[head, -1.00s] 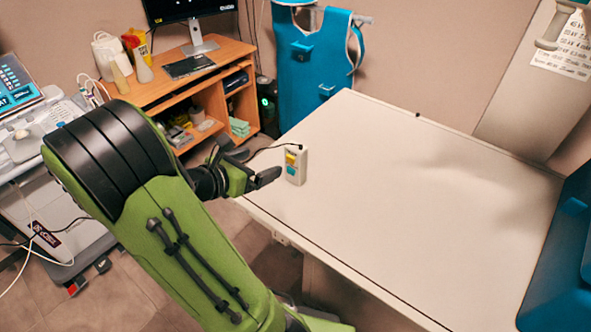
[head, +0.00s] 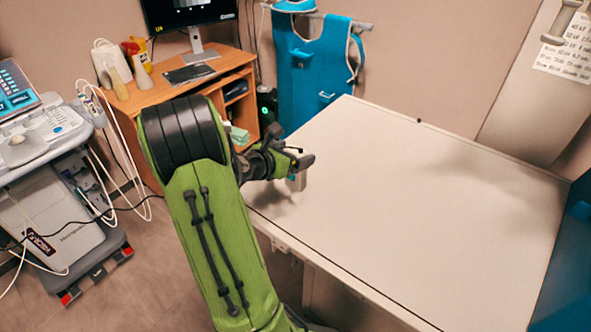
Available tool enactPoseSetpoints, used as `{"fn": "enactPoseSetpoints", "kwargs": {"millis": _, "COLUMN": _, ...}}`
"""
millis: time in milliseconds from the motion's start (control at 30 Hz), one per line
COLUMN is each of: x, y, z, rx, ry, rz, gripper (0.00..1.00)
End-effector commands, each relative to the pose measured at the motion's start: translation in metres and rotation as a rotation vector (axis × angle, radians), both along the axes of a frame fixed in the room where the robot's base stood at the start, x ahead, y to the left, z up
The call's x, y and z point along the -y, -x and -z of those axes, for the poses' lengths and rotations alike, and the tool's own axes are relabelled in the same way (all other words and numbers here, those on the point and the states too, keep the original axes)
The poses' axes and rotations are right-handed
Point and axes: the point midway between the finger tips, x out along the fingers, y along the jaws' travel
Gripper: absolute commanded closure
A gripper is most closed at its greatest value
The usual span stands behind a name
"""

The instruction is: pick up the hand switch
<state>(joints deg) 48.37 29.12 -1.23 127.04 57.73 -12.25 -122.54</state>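The hand switch (head: 298,183) is a small pale handset at the left part of the white table. Only its lower part shows, with a bit of blue; my gripper hides the rest. My gripper (head: 294,153) is at the switch, over its upper part in this view. One dark fingertip lies across the front of it. I cannot tell whether the fingers touch the switch or how far apart they are. The switch appears to be upright on or just above the table top.
The white table (head: 420,220) is mostly clear. A wooden desk (head: 225,62) with a monitor stands behind my arm. A blue apron (head: 315,75) hangs at the back. A wheeled ultrasound machine (head: 60,200) with cables stands at left.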

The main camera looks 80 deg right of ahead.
Motion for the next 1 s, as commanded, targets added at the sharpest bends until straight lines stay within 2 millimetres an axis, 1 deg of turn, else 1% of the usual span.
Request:
{"fn": "enactPoseSetpoints", "kwargs": {"millis": 33, "x": 0.000, "y": 0.000, "z": 0.000, "rx": 0.000, "ry": 0.000, "rz": 0.000, "gripper": 0.19}}
{"fn": "enactPoseSetpoints", "kwargs": {"millis": 67, "x": 0.000, "y": 0.000, "z": 0.000, "rx": 0.000, "ry": 0.000, "rz": 0.000, "gripper": 0.24}}
{"fn": "enactPoseSetpoints", "kwargs": {"millis": 500, "x": 0.000, "y": 0.000, "z": 0.000, "rx": 0.001, "ry": 0.000, "rz": 0.000, "gripper": 0.91}}
{"fn": "enactPoseSetpoints", "kwargs": {"millis": 533, "x": 0.000, "y": 0.000, "z": -0.001, "rx": 0.000, "ry": 0.002, "rz": 0.000, "gripper": 0.93}}
{"fn": "enactPoseSetpoints", "kwargs": {"millis": 700, "x": 0.000, "y": 0.000, "z": -0.001, "rx": 0.000, "ry": 0.002, "rz": 0.000, "gripper": 0.93}}
{"fn": "enactPoseSetpoints", "kwargs": {"millis": 767, "x": 0.000, "y": 0.000, "z": -0.005, "rx": 0.001, "ry": 0.003, "rz": 0.001, "gripper": 0.93}}
{"fn": "enactPoseSetpoints", "kwargs": {"millis": 867, "x": 0.000, "y": -0.001, "z": -0.025, "rx": 0.004, "ry": 0.007, "rz": 0.000, "gripper": 0.93}}
{"fn": "enactPoseSetpoints", "kwargs": {"millis": 1000, "x": 0.000, "y": -0.001, "z": -0.064, "rx": 0.005, "ry": 0.007, "rz": 0.000, "gripper": 0.93}}
